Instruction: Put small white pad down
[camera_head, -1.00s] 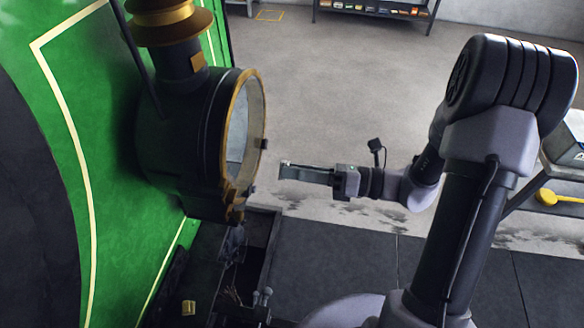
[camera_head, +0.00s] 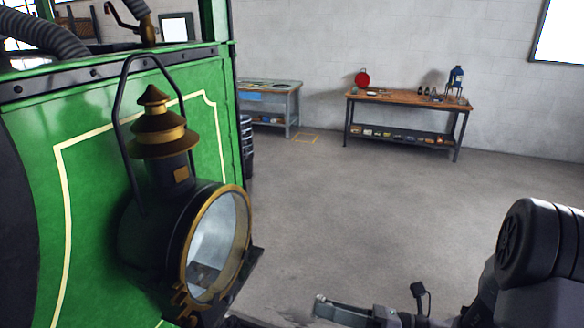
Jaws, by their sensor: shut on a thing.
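My gripper (camera_head: 328,308) is at the bottom edge of the view, right of the lamp, and points left. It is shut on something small. Only a tiny pale edge of the small white pad (camera_head: 320,298) shows at the fingertips, and its shape is hard to make out. The gripper is apart from the black headlamp (camera_head: 150,228) with its brass rim and glass front. The lamp is mounted at the front of the green tram body (camera_head: 95,140).
A wooden-topped workbench (camera_head: 405,98) with a red round object (camera_head: 362,78) stands against the far wall. A grey bench (camera_head: 291,88) is to its left. A dark ribbed bin (camera_head: 246,140) stands by the tram. The grey floor between is clear.

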